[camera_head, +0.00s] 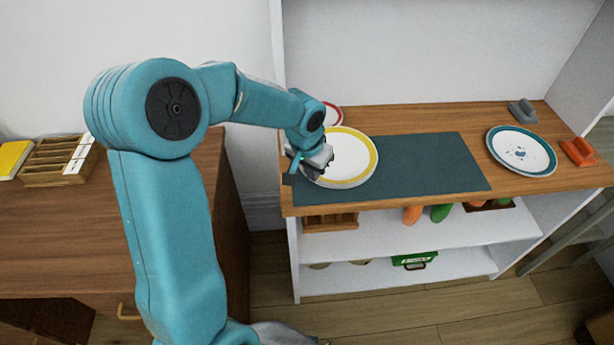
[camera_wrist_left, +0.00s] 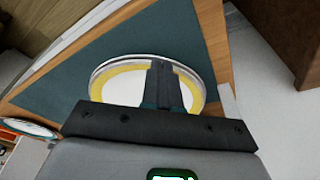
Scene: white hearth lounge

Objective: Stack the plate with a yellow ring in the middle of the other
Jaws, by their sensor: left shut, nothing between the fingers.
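The plate with a yellow ring (camera_head: 352,156) lies at the left end of a dark teal mat on the wooden shelf top. It also shows in the left wrist view (camera_wrist_left: 121,91), partly hidden behind my fingers. The other plate (camera_head: 521,151), white with a teal rim and blue marks in its centre, lies flat to the right of the mat. My left gripper (camera_head: 322,168) is at the left edge of the yellow-ringed plate. Its fingers (camera_wrist_left: 164,72) are shut with nothing between them, over the plate in the wrist view. My right gripper is not in view.
The dark mat (camera_head: 435,168) is bare between the two plates. A red-rimmed plate (camera_head: 333,114) is partly hidden behind my left wrist. A grey holder (camera_head: 522,111) and an orange holder (camera_head: 578,152) stand near the teal-rimmed plate. A white side panel (camera_head: 590,85) bounds the right.

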